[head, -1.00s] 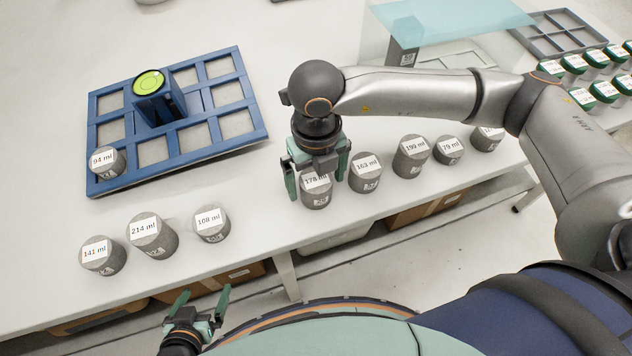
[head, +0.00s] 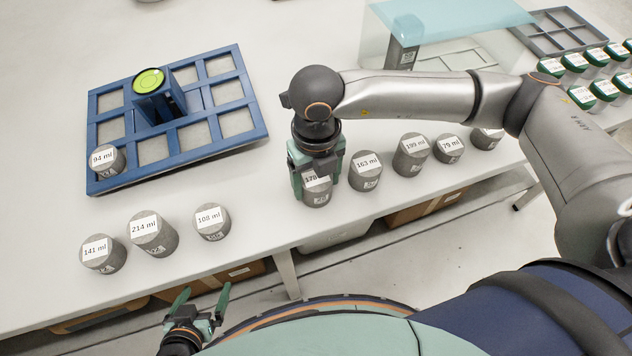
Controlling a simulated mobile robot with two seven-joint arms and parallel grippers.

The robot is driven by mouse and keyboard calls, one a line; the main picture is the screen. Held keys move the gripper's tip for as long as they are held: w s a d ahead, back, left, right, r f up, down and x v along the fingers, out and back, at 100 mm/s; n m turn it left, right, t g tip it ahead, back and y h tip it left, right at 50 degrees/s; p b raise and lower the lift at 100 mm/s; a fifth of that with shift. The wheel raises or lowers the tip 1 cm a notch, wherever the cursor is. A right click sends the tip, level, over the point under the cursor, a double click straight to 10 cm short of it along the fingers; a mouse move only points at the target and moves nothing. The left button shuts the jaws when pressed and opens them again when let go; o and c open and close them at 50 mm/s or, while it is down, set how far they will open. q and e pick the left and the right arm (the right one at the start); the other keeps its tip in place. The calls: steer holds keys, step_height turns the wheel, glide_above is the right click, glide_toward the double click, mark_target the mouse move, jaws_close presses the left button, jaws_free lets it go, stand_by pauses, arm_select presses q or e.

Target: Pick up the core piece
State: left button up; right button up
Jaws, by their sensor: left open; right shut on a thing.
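A grey cylindrical core piece labelled "178" (head: 317,196) stands upright on the white table near its front edge. My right gripper (head: 316,178) comes down over it from above and is shut on it, a green finger at each side. Part of its label is hidden by the gripper. The core still appears to rest on the table. My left gripper (head: 200,307) is open and empty, low in front of the table's front edge.
More cores stand nearby: "163 ml" (head: 365,172) close on the right, "108 ml" (head: 211,222) to the left. A blue compartment tray (head: 180,160) holds a "94 ml" core (head: 107,161) and a block with a green-topped disc (head: 150,82). Bare table lies between.

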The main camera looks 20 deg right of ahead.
jaws_close()
steer(key=shift+r, duration=0.1)
